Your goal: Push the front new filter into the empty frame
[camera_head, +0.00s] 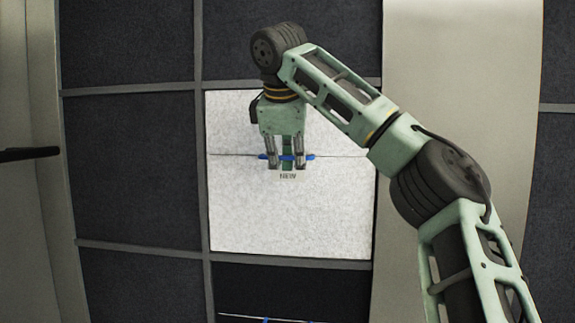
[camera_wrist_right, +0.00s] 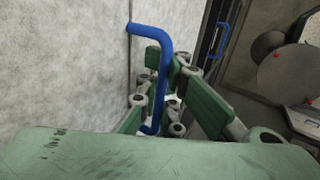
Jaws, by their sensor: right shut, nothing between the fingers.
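The white filter (camera_head: 300,220), labelled "NEW", fills one cell of the grey frame grid in the head view. How deep it sits cannot be told. A blue handle (camera_head: 311,157) crosses its middle at a dark seam. My right gripper (camera_head: 287,165) is at this handle, in front of the filter, and hides part of it. In the right wrist view the handle (camera_wrist_right: 148,30) stands out from the white face (camera_wrist_right: 65,60) and runs close by my green fingers (camera_wrist_right: 165,105). The fingers are shut with nothing held. My left gripper is not in view.
Dark panels (camera_head: 133,165) fill neighbouring cells. Below the filter is a dark cell (camera_head: 290,297) with a white edge and a bit of blue. A pale column (camera_head: 450,60) stands to the right. The wrist view shows another blue handle (camera_wrist_right: 221,38) and a grey round part (camera_wrist_right: 295,80).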

